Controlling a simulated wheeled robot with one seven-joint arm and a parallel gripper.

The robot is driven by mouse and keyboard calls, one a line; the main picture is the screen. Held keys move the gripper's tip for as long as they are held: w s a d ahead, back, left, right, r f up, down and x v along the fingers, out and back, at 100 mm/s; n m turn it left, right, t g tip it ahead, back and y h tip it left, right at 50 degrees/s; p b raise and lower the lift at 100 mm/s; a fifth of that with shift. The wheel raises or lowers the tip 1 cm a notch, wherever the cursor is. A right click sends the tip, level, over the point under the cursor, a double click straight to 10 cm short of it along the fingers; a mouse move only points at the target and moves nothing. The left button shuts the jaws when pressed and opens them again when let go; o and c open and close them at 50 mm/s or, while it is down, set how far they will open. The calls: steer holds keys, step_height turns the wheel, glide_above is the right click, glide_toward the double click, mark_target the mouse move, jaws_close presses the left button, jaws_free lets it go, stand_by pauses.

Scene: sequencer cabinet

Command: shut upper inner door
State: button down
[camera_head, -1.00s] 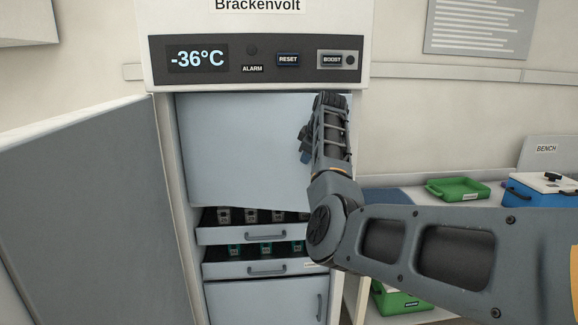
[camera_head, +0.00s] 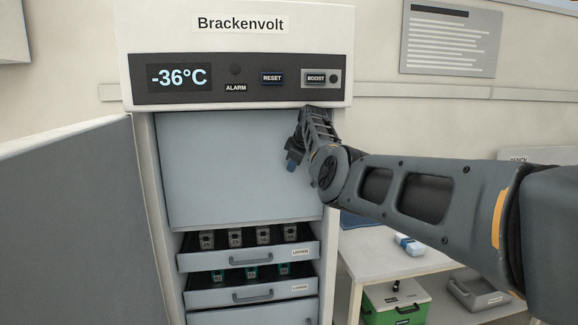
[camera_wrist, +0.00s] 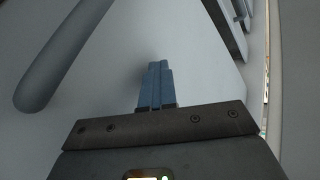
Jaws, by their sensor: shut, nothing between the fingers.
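The upper inner door (camera_head: 235,175) is a pale blue-grey panel in the upper part of the cabinet opening. Its lower edge runs nearly in line with the tray fronts below; I cannot tell whether it is fully flush. My arm hides the door's upper right part in the head view.
The large outer door (camera_head: 70,220) stands swung open at the left. Below the upper door are trays of vials, an upper tray (camera_head: 250,260) and a lower tray (camera_head: 250,292), with a further inner door (camera_head: 240,317) under them. A bench (camera_head: 380,260) stands at the right.

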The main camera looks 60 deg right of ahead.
steer(key=shift+w+d+r+t+h, duration=0.2)
steer(key=shift+w+r+t+h, duration=0.15)
steer(key=shift+r, duration=0.3)
steer(key=b+v, duration=0.1)
steer(key=v, duration=0.6)
steer(key=shift+s, duration=0.35)
steer(key=shift+a+f, duration=0.15)
